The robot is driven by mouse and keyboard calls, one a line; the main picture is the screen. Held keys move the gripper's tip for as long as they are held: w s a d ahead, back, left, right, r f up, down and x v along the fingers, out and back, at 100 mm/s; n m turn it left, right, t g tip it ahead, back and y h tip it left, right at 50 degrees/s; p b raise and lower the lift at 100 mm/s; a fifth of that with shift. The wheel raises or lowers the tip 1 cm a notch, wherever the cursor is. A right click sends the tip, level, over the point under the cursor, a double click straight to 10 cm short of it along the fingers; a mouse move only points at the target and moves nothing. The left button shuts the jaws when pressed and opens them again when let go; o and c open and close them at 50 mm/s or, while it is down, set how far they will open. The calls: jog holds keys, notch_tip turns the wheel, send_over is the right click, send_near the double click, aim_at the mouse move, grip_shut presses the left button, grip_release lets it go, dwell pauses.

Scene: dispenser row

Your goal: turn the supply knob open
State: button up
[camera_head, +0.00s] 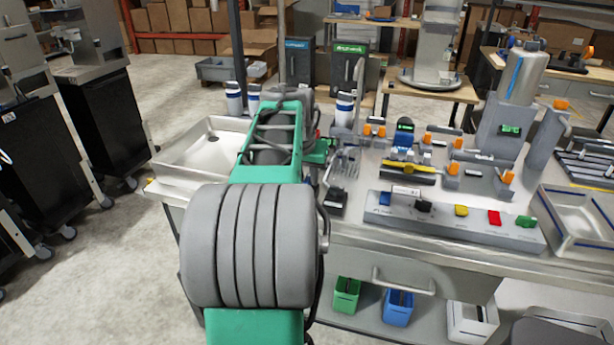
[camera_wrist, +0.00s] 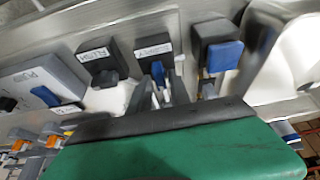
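In the wrist view a dark block (camera_wrist: 152,46) carries a white label that seems to read SUPPLY. Its small grey-blue knob (camera_wrist: 157,70) sticks out just below the label. My gripper (camera_wrist: 161,92) has its narrow grey fingers right at this knob, one on each side of it. I cannot tell whether they touch it or are closed on it. My green gripper body (camera_wrist: 185,148) fills the bottom of that view. In the head view my arm hides most of the gripper and the knob.
In the wrist view a FLUSH block (camera_wrist: 98,57) stands left of the supply block, and a block with a blue knob (camera_wrist: 222,55) stands right. In the head view a button panel (camera_head: 455,217) and a steel basin (camera_head: 205,148) flank my arm on the counter.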

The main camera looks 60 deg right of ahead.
jog(key=shift+o, duration=0.9)
jog(key=v, duration=0.7)
jog(key=shift+r, duration=0.4)
jog(key=shift+a, duration=0.15)
